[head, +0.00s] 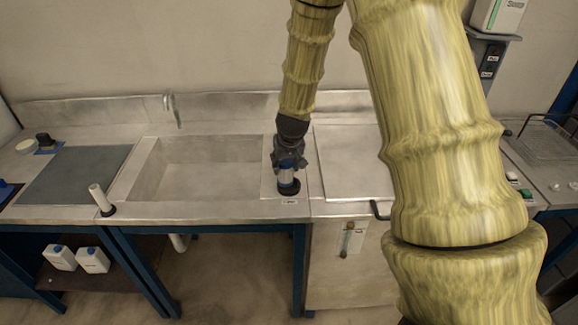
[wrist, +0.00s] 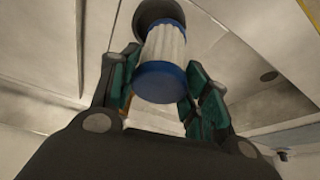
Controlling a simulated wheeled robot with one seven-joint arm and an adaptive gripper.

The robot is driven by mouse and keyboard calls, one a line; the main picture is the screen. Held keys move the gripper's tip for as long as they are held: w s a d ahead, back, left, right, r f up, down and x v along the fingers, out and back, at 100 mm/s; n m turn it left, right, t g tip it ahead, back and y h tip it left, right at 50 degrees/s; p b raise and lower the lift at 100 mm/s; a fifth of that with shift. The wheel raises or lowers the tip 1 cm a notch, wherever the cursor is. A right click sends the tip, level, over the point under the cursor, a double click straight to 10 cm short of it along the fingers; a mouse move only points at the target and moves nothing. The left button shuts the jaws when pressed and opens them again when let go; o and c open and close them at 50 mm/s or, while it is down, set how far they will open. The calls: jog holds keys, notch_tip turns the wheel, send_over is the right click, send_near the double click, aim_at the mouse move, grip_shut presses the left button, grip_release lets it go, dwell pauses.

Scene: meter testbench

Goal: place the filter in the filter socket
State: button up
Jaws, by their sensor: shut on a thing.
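The filter (wrist: 165,50) is a white pleated cylinder with a blue end cap. In the wrist view my gripper (wrist: 160,85) has its teal-padded fingers on both sides of it, shut on it. The filter's far end overlaps a dark round socket (wrist: 150,12). In the head view my gripper (head: 288,158) points down, with the filter (head: 287,175) upright below it. The black round filter socket (head: 289,189) is directly under the filter, on the counter right of the sink. I cannot tell how deep the filter sits in it.
The sink basin (head: 208,168) is left of the socket, with a tap (head: 172,108) behind it. A white tube (head: 98,197) leans at the counter's front left. A small label (head: 290,201) lies before the socket. A flat metal lid (head: 350,165) is to the right.

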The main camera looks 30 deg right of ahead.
aim_at(289, 170)
jog(key=shift+w+d, duration=0.1)
jog(key=shift+d, duration=0.5)
jog(key=shift+d+f+p, duration=0.1)
jog(key=shift+f+p, duration=0.05)
jog(key=shift+p, duration=0.2)
notch_tip(289, 170, down, 3)
jog(key=shift+w+d+f+p, duration=0.1)
jog(key=shift+p, duration=0.55)
jog(key=shift+f, duration=0.1)
jog(key=o, duration=1.1)
jog(key=shift+f, duration=0.1)
jog(key=b+v, duration=0.2)
jog(key=v, duration=1)
jog(key=shift+b, duration=0.35)
